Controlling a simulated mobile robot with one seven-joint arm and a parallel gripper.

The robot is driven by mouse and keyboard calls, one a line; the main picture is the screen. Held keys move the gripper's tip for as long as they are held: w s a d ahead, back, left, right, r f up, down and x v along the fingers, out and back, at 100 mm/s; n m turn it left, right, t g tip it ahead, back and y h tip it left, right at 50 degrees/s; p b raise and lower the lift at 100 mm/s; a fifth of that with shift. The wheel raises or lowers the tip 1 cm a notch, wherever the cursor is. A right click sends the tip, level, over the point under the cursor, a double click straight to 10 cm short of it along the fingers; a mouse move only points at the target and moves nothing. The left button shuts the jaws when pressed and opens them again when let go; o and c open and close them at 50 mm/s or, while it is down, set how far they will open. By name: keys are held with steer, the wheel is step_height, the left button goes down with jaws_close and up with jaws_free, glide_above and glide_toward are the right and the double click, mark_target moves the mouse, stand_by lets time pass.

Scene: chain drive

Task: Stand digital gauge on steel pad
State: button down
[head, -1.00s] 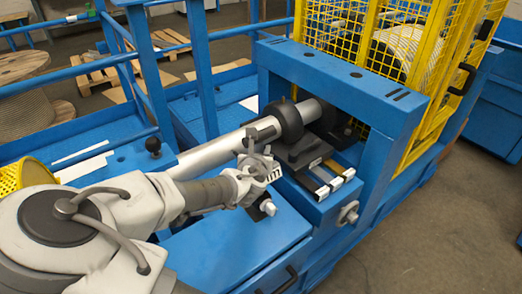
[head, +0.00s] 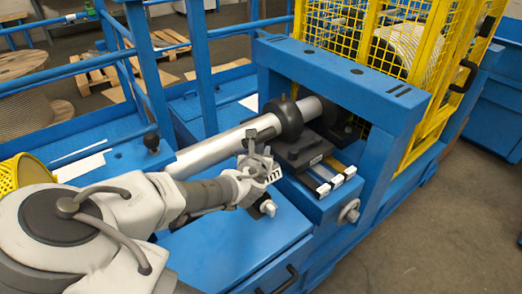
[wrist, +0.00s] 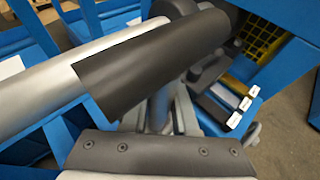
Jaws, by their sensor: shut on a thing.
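My gripper (head: 260,152) is shut in front of the long silver shaft (head: 215,150), near its dark collar. The digital gauge appears to be what it grips, but its display and outline cannot be made out. In the wrist view a dark cylindrical sleeve (wrist: 150,62) crosses in front of the camera, in line with the silver shaft (wrist: 35,100). It hides most of what is between the fingers, and the gripper's screwed plate (wrist: 155,152) shows below. The steel pad cannot be told for sure; a dark carriage block (head: 299,150) lies just right of the gripper.
A blue portal frame (head: 345,80) arches over the shaft's right end. White-ended bars (head: 336,180) stick out below the carriage. A yellow mesh guard (head: 385,40) stands behind. A black ball knob (head: 152,141) is at left. The blue cover (head: 255,245) below my arm is mostly clear.

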steer(key=shift+f, duration=0.3)
steer(key=c, duration=0.7)
jaws_free()
steer(key=shift+o, duration=0.5)
steer(key=shift+s+f, duration=0.1)
steer(key=shift+f, duration=0.15)
steer(key=shift+r, duration=0.15)
